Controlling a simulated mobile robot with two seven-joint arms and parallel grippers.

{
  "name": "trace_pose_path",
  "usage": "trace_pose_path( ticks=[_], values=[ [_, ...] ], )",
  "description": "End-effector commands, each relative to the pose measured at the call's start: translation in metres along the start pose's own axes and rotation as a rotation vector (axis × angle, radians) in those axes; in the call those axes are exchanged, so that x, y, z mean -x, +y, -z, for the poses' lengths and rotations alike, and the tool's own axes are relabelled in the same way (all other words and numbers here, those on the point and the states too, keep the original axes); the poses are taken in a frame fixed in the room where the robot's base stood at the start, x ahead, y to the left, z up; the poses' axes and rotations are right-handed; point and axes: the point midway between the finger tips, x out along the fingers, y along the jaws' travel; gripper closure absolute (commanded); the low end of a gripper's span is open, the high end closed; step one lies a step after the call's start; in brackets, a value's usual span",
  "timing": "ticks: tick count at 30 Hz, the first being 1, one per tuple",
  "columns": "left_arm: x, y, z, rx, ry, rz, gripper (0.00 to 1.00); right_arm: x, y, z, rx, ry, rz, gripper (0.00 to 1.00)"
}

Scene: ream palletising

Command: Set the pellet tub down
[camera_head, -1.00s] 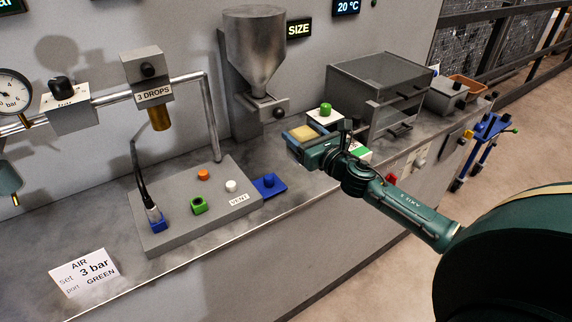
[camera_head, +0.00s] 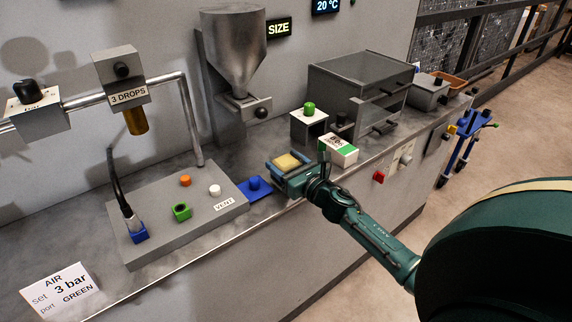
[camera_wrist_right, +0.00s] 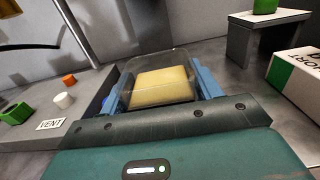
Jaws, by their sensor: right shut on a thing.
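The pellet tub (camera_head: 287,161) is a small clear container with yellow contents. My right gripper (camera_head: 285,168) is shut on it, with blue fingers on either side. In the head view the tub is at the counter's front part, just right of a blue pad with a knob (camera_head: 255,187). In the right wrist view the tub (camera_wrist_right: 160,85) sits upright between the fingers. I cannot tell whether its base touches the counter. My left gripper is not in view.
A grey panel (camera_head: 160,235) with coloured ports lies to the left. A white and green box (camera_head: 339,149) and a green-knobbed stand (camera_head: 309,124) are close on the right. A hopper (camera_head: 236,50) hangs behind. The grey counter (camera_head: 165,172) has bare patches.

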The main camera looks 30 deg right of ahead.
Motion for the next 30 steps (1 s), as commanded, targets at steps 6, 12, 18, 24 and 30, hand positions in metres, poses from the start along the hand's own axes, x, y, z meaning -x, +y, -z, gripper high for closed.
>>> trace_pose_path(
  ticks=[6,12,18,24,30],
  values=[
    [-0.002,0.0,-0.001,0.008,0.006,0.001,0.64,0.0,0.0,0.003,0.001,0.0,0.0,0.6],
    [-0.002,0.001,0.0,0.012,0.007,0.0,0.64,0.0,0.0,0.003,0.0,0.0,0.0,0.24],
    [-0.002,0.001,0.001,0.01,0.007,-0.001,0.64,0.0,0.0,0.003,0.0,0.0,0.0,0.15],
    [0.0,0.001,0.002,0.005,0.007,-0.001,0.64,0.0,0.0,0.0,0.0,0.0,0.0,0.15],
    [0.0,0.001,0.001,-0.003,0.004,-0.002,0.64,0.02,0.0,0.002,0.001,0.004,-0.001,0.15]
  ],
)
